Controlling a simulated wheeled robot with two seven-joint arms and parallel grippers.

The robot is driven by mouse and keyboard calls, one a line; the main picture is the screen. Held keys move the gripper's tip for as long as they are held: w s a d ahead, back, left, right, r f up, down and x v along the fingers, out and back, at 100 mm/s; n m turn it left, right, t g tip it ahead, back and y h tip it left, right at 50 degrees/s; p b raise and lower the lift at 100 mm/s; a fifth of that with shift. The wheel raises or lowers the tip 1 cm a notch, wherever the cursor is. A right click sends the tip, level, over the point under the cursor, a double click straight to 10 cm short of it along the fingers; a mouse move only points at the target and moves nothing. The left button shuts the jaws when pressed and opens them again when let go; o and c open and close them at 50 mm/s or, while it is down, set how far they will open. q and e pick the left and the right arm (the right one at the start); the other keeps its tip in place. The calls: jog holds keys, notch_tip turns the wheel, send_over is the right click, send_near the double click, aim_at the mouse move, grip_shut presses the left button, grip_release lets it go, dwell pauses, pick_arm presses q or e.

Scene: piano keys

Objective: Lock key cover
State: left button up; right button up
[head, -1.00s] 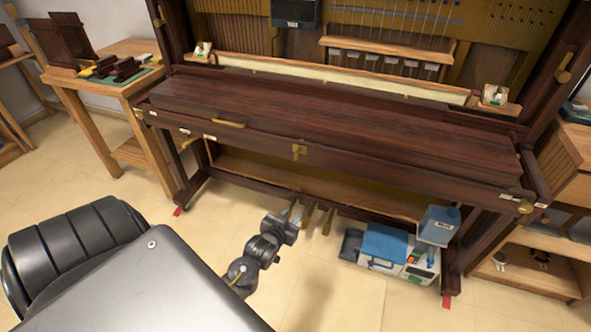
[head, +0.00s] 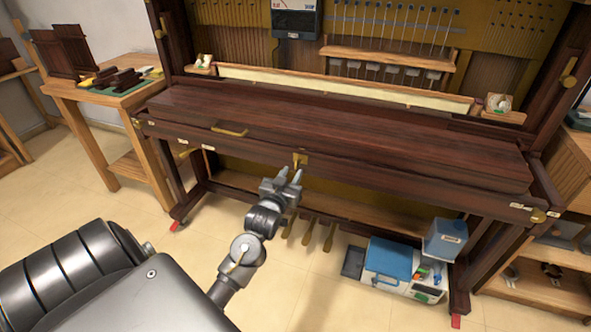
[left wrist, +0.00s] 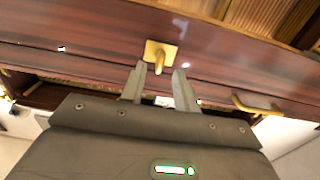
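The dark wood key cover (head: 340,128) lies closed over the keys of the piano. A small brass lock plate (head: 300,159) with a protruding brass piece sits at the middle of the front edge; it also shows in the left wrist view (left wrist: 158,52). My left gripper (head: 288,175) is just below and in front of the lock plate. My right gripper is not in view.
A brass handle (head: 230,130) is on the cover's front left. Brass pedals (head: 310,235) and a blue toolbox (head: 390,258) with a blue container (head: 445,238) are below. A wooden side table (head: 100,95) stands at left. The floor in front is mostly clear.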

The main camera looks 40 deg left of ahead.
aim_at(298, 163)
pick_arm(q)
jog(key=shift+x, duration=1.95)
jog(key=shift+c, duration=0.4)
grip_shut()
